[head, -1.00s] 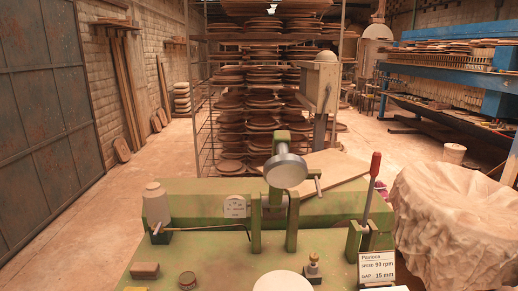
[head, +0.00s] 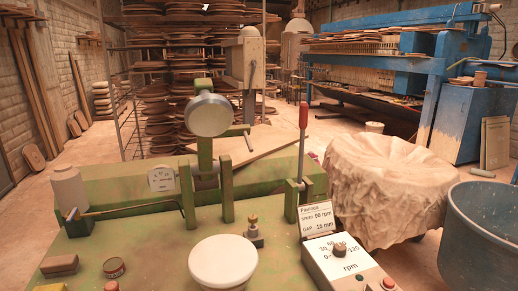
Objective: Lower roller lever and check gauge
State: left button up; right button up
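A green machine bench fills the lower part of the head view. A red-handled lever (head: 302,140) stands nearly upright at its right side. A green arm (head: 205,152) carries a grey round roller head (head: 209,115), raised above the bench between two green posts. A small white gauge (head: 161,179) faces me on the green beam left of the posts; its reading is too small to tell. A white round disc (head: 223,262) sits at the front. Neither of my grippers shows.
A white card (head: 315,219) with speed and gap figures stands behind an rpm knob box (head: 350,262). A cloth-covered mound (head: 385,190) and a blue-grey tub (head: 480,225) stand right. A bottle (head: 68,187), brown block (head: 59,265) and small tin (head: 114,267) are at left.

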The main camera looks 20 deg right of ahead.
aim_at(303, 107)
jog(key=i+l+u, duration=0.1)
jog(key=l+u, duration=0.35)
jog(key=l, duration=0.75)
jog(key=k+l+u, duration=0.1)
jog(key=l+u, duration=0.35)
jog(key=l, duration=0.7)
